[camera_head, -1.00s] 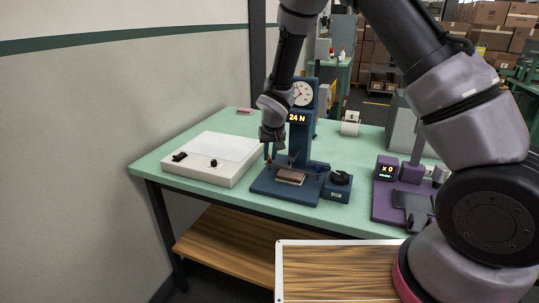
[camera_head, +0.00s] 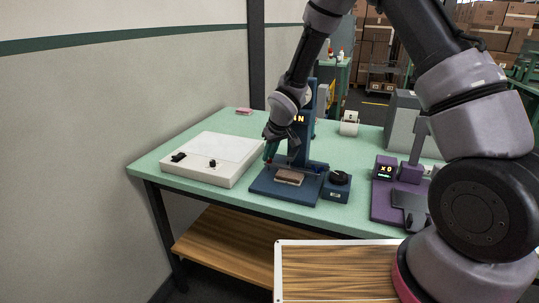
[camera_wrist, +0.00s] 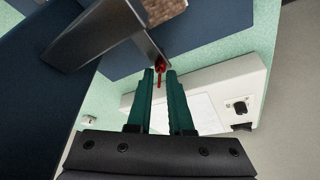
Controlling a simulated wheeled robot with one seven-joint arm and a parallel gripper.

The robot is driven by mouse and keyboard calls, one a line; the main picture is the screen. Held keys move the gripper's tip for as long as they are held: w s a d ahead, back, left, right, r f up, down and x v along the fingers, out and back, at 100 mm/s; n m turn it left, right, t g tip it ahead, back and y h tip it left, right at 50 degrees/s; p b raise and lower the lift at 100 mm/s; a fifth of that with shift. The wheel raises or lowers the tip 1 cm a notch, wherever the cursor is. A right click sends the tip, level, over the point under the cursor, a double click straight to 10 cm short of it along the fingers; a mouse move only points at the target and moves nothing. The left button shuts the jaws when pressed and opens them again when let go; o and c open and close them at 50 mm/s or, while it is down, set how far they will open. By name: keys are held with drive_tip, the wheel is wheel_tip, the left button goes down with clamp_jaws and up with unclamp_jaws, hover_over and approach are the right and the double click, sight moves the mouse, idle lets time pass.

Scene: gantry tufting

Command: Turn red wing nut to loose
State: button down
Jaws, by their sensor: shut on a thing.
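The red wing nut (camera_wrist: 159,70) shows in the wrist view at the end of a grey metal bar (camera_wrist: 110,30), right at the tips of my gripper's green fingers. In the head view my gripper (camera_head: 269,156) is at the left side of the blue test stand (camera_head: 285,184), and the wing nut is mostly hidden there by the fingers. My gripper (camera_wrist: 160,76) is shut on the wing nut, with a narrow gap between the fingers. A brown tufted sample (camera_head: 289,177) lies on the stand's base.
A white box with black knobs (camera_head: 211,158) stands left of the stand on the green table (camera_head: 150,162). A small blue box with a black dial (camera_head: 338,185) is to the right. A purple device (camera_head: 388,190) stands farther right. A wooden-topped tray (camera_head: 340,272) is in front.

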drive_tip(key=c, duration=1)
unclamp_jaws()
drive_tip(key=shift+c, duration=0.2)
drive_tip(key=v, duration=1)
drive_tip(key=shift+r, duration=0.35)
drive_tip(key=shift+s+d, duration=0.1)
